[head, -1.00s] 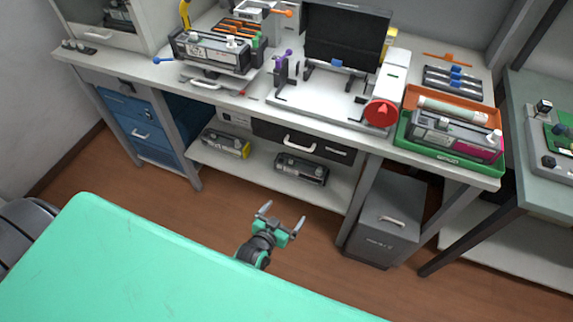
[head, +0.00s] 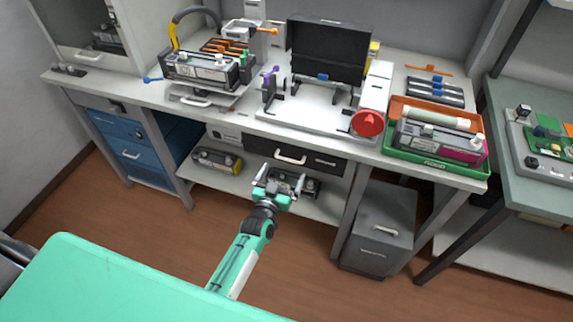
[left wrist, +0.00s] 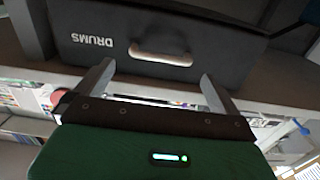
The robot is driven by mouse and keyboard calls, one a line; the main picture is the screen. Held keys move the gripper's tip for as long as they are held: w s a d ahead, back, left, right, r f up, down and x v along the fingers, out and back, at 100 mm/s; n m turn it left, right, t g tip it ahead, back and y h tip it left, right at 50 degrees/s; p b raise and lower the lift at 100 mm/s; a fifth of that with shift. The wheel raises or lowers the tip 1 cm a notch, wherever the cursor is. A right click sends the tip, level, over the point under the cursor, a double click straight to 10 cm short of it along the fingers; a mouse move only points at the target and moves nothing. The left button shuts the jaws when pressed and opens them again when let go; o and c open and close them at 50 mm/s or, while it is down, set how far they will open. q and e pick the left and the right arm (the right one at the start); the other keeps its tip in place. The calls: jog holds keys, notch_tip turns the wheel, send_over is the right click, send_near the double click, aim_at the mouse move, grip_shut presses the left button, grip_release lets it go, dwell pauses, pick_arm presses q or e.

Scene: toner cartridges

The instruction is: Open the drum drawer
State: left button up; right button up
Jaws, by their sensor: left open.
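The drum drawer (head: 260,149) is a black drawer front with a pale bar handle (head: 291,156), under the workbench top, and it looks shut. In the left wrist view the drawer front (left wrist: 215,50) fills the upper part, with the word DRUMS upside down beside its handle (left wrist: 161,57). My left gripper (head: 278,179) is open and empty, just in front of and below the handle in the head view. In the left wrist view its two fingers (left wrist: 155,80) point at the drawer on either side of the handle, apart from it. My right gripper is not in view.
Blue drawers (head: 124,148) stand left; a grey bin (head: 378,225) stands right. The bench top above carries a fixture (head: 320,115) and a green tray (head: 435,168).

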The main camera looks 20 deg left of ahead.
pick_arm(q)
jog(key=w, duration=0.3)
jog(key=shift+w, duration=0.75)
jog(key=c, duration=1.1)
jog(key=p, duration=0.3)
send_near(289, 161)
jog(key=w, duration=0.2)
jog(key=s+p, duration=0.2)
jog(key=s, duration=0.8)
jog(key=s+p, duration=0.3)
jog(key=s, duration=0.7)
jog(key=shift+s+a+f+p, duration=0.1)
jog(key=shift+a+f+p, duration=0.05)
jog(key=shift+a+p, duration=0.15)
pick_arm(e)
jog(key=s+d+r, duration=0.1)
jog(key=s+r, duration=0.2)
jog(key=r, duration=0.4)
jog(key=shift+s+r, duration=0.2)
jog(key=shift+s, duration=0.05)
pick_arm(q)
jog(key=o, duration=1.1)
jog(key=shift+d, duration=0.1)
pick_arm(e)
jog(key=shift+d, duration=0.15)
